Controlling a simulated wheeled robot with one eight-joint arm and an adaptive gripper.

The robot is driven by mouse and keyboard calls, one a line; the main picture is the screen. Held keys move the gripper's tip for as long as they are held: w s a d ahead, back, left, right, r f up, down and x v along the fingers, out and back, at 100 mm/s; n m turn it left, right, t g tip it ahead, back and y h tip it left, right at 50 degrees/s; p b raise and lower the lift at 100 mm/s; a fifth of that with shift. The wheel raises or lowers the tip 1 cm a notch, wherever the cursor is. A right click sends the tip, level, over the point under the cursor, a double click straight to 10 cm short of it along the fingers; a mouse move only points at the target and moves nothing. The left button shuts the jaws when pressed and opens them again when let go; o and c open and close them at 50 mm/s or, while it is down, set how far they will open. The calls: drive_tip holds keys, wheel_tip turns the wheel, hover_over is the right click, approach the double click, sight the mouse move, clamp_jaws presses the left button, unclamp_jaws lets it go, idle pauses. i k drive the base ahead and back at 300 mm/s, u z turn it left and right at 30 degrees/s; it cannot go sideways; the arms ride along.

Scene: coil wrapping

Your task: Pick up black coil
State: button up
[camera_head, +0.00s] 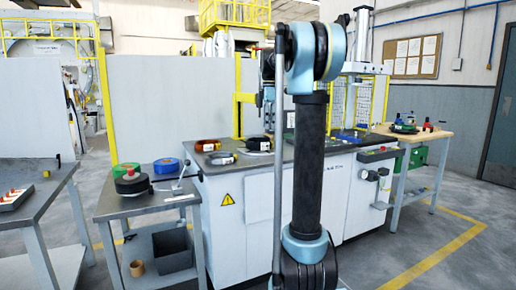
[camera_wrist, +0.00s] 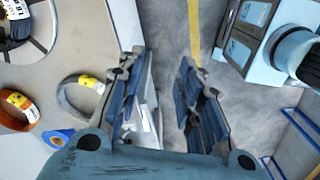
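In the wrist view, a black coil with an orange and white label (camera_wrist: 14,40) sits in a round ring at the top left, cut by the frame edge. A thin dark grey coil with a yellow label (camera_wrist: 66,101) lies nearer my gripper. In the head view, a dark coil (camera_head: 222,158) lies near the worktop's front left, and another (camera_head: 258,144) sits on a round spot behind it. I cannot tell which is the task's coil. My gripper (camera_wrist: 158,64) is open and empty, right of the coils, past the worktop edge. My arm hides part of the head view.
An orange coil (camera_head: 208,146) is on the same white machine worktop (camera_head: 190,157). A side table (camera_head: 150,203) holds red-black, green and blue items (camera_head: 166,166). A wooden bench (camera_head: 438,136) with tools is at right. Open floor (camera_head: 440,225) lies at front right.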

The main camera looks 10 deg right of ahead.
sight(254, 144)
drive_tip(key=i, duration=1)
